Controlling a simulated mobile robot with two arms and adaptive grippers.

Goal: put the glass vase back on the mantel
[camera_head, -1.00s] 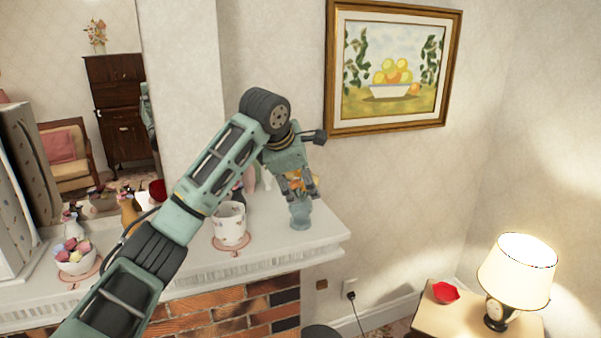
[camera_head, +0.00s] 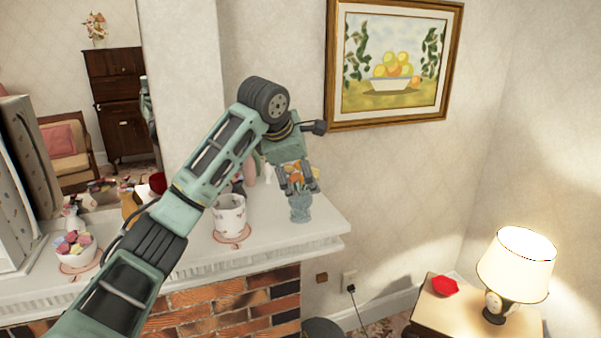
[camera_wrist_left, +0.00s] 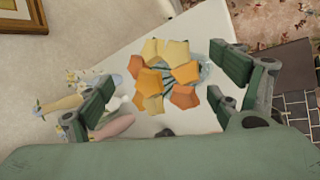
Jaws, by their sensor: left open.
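The glass vase (camera_head: 300,211) is pale blue and stands upright on the white mantel (camera_head: 285,236) near its right end, with orange and yellow flowers in it. My left gripper (camera_head: 297,186) points down over it, its open fingers on either side of the flowers. In the left wrist view, the flowers (camera_wrist_left: 168,76) sit between the spread fingers and hide most of the vase; a bit of its glass (camera_wrist_left: 205,72) shows near the right finger. My right gripper is not in view.
A white cup (camera_head: 229,218) stands on a pink doily left of the vase. A bowl of colourful pieces (camera_head: 74,252) sits further left. A lamp (camera_head: 515,268) and red dish (camera_head: 445,286) are on a low side table. The mantel's right end is clear.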

